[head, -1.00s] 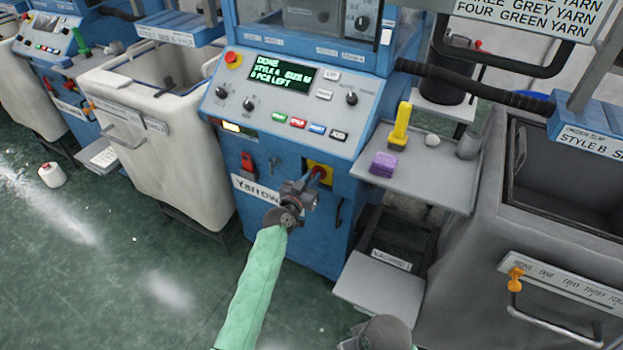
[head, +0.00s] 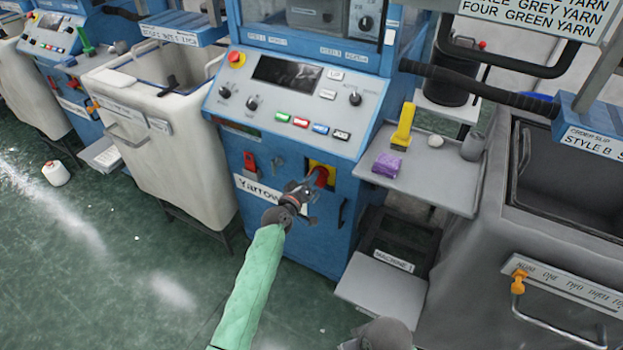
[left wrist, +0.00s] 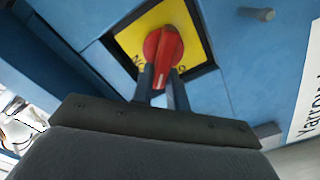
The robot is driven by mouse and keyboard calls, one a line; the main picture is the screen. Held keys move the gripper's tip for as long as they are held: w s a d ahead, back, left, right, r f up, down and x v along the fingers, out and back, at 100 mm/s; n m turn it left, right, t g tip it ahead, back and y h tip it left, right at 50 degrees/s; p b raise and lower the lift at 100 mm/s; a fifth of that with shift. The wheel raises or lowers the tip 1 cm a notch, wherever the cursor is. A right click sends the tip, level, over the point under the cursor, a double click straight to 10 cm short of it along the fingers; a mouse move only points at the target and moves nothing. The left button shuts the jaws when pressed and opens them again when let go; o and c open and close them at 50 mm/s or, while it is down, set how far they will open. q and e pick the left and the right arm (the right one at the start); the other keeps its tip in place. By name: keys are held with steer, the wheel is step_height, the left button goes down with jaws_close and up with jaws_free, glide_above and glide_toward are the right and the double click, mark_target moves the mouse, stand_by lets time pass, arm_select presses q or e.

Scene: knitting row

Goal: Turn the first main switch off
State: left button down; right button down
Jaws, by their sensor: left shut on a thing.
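The main switch is a red rotary knob (left wrist: 163,48) on a yellow plate (left wrist: 196,28), on the blue front of the Yarrow machine (head: 240,80). In the head view, the red knob (head: 321,176) shows just past my left gripper (head: 314,186). In the left wrist view, the two fingers of my left gripper (left wrist: 161,80) are closed on the near part of the knob. Letters on the plate are partly hidden by the knob and fingers. The machine's display (head: 287,73) is dark. My right gripper's fingers are not visible.
A red switch (head: 250,163) and a key-like fitting (head: 278,164) sit left of the main switch. A black handle (head: 342,212) is to its right. A side shelf (head: 440,185) holds a yellow tool (head: 403,127) and a purple block (head: 387,164).

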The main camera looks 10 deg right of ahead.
arm_select(q)
steer(key=n, duration=0.5)
steer(key=f+n, duration=0.1)
steer(key=n, duration=0.2)
steer(key=shift+w+a+f+n, duration=0.1)
steer(key=shift+w+a+n, duration=0.1)
steer(key=shift+a+n, duration=0.1)
stand_by(0.5)
steer(key=c, duration=1.4)
jaws_free()
steer(key=shift+f, duration=0.1)
